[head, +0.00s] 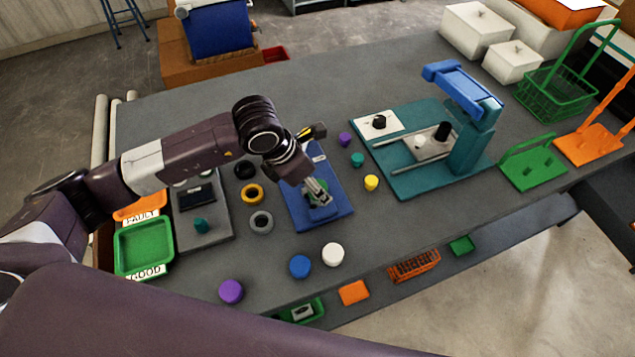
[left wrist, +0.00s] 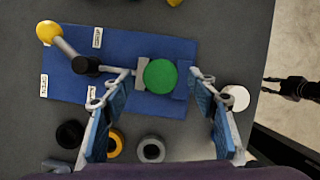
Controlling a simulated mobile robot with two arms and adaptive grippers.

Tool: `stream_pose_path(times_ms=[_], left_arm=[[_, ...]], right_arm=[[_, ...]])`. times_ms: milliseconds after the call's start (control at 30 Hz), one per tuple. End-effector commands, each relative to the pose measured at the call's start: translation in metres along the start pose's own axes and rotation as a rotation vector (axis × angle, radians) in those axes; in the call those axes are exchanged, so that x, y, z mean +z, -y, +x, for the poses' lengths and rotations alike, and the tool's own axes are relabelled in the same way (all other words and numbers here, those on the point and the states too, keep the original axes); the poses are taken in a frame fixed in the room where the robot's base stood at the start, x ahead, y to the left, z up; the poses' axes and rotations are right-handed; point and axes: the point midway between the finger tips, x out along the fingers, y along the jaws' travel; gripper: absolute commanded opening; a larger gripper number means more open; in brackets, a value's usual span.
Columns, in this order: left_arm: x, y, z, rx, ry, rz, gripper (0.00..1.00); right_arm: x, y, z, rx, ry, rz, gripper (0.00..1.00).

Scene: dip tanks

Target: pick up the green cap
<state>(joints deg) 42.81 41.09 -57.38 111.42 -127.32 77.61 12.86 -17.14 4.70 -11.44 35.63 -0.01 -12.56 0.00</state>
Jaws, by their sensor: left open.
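The green cap (left wrist: 160,76) sits in a clamp on a blue plate (left wrist: 120,45), between a grey jaw (left wrist: 140,78) and a blue block (left wrist: 182,80). In the head view only a little green of the cap (head: 318,187) shows under my left gripper (head: 318,196). In the left wrist view my left gripper (left wrist: 162,92) is open, with one finger on each side of the cap and clear space to both. A dark gripper-like shape (left wrist: 292,88), perhaps my right gripper, shows over the floor at the right edge; its opening is unclear.
Black, yellow (head: 252,194) and grey rings lie left of the plate. White (head: 333,254), blue and purple caps lie in front. A teal press (head: 440,150) stands right.

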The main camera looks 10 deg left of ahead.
Motion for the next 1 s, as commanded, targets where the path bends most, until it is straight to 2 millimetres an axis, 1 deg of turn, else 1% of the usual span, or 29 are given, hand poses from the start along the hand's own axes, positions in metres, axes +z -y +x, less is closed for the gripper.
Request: stream_pose_path(times_ms=[100,300,367,633,867,1000], left_arm=[[0.0001,0.0002,0.0070,0.000,0.000,0.001,0.54],[-0.0002,0.0000,0.0082,0.001,0.001,0.001,0.54],[-0.0002,0.0000,0.0081,0.001,0.001,0.001,0.48],[-0.0001,-0.0002,0.0078,0.001,0.001,0.001,0.18],[0.0001,-0.0003,0.0074,0.001,0.002,0.001,0.18],[0.0023,-0.0006,0.0040,0.002,0.004,0.001,0.18]], right_arm=[[-0.0003,0.0020,-0.0030,-0.002,0.000,0.001,0.27],[-0.0001,0.0043,-0.0020,-0.005,0.001,0.002,0.27],[0.0001,0.0044,-0.0020,-0.005,0.001,0.002,0.27],[0.0006,0.0043,-0.0020,-0.005,0.002,0.002,0.27],[0.0010,0.0041,-0.0020,-0.005,0.003,0.002,0.27],[0.0015,0.0038,-0.0004,-0.004,0.003,0.001,0.27]])
